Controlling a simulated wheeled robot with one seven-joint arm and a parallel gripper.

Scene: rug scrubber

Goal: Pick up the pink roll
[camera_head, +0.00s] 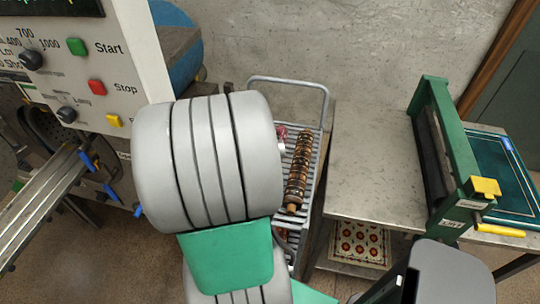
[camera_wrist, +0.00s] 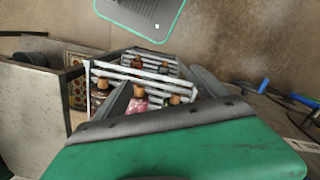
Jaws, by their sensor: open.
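The pink roll (camera_head: 282,137) lies on the slatted trolley, left of a brown patterned roll (camera_head: 298,170). My grey arm covers most of it in the head view. In the wrist view, the pink roll (camera_wrist: 141,105) shows pink below a wooden end, among other wooden-ended rolls. I cannot make out the gripper in the head view.
The trolley (camera_head: 289,81) has a raised grey handle and stands by the wall. A grey table (camera_head: 370,150) is close on its right, bearing a green press (camera_head: 436,130). A control panel (camera_head: 90,60) stands left. A patterned rug (camera_head: 360,243) lies below the table.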

